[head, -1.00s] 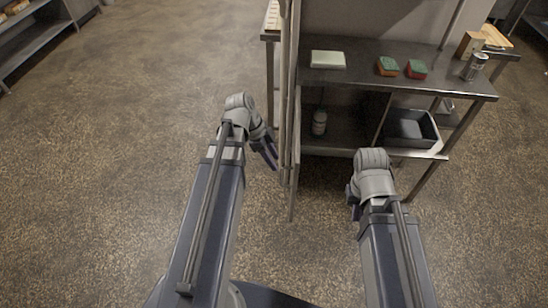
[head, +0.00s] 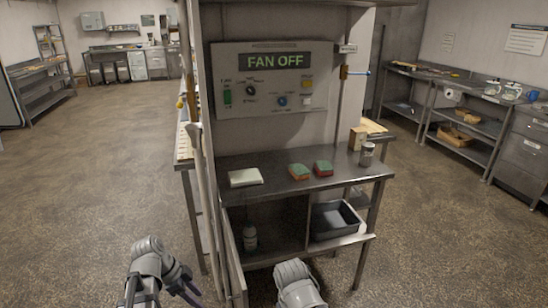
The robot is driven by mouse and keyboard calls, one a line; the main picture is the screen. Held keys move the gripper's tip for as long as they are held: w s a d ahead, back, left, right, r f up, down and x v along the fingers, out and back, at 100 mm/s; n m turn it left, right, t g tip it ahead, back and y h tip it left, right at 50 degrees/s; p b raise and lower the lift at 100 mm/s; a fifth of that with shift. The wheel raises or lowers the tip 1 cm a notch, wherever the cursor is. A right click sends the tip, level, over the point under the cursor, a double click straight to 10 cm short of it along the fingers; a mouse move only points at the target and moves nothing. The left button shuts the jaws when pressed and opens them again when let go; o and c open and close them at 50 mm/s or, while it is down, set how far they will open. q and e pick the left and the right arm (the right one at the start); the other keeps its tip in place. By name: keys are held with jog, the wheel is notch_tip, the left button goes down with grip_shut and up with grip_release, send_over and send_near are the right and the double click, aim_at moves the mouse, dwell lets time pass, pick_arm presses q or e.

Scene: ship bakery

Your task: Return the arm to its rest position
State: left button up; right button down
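My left arm comes in at the bottom left, and its gripper (head: 188,287) points down and to the right beside the edge of the steel table (head: 275,162). Its dark fingers show only in part, so I cannot tell how far apart they are. My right arm's wrist (head: 298,284) shows at the bottom middle, in front of the table's lower shelf. The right gripper's fingers are hidden or below the frame. I see nothing held by either arm.
On the table lie a white block (head: 245,177), two sponges (head: 299,172) (head: 323,168) and a can (head: 367,154). Below are a bottle (head: 250,238) and a grey bin (head: 336,219). A panel (head: 268,79) reads "FAN OFF". Open floor (head: 90,185) lies left.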

pick_arm(q)
jog(key=s+d+r+n+y+p, duration=0.2)
jog(key=s+d+n, duration=0.2)
jog(key=d, duration=0.4)
jog(key=s+d+r+n+g+y+p, duration=0.1)
jog(key=s+d+r+n+y+p, duration=0.1)
jog(key=d+n, duration=0.5)
jog(key=s+d+y+p, duration=0.1)
jog(key=s, duration=0.1)
jog(key=shift+s+d+r+y+p, duration=0.15)
jog(key=shift+s+d+y+p, duration=0.15)
jog(key=shift+d, duration=0.05)
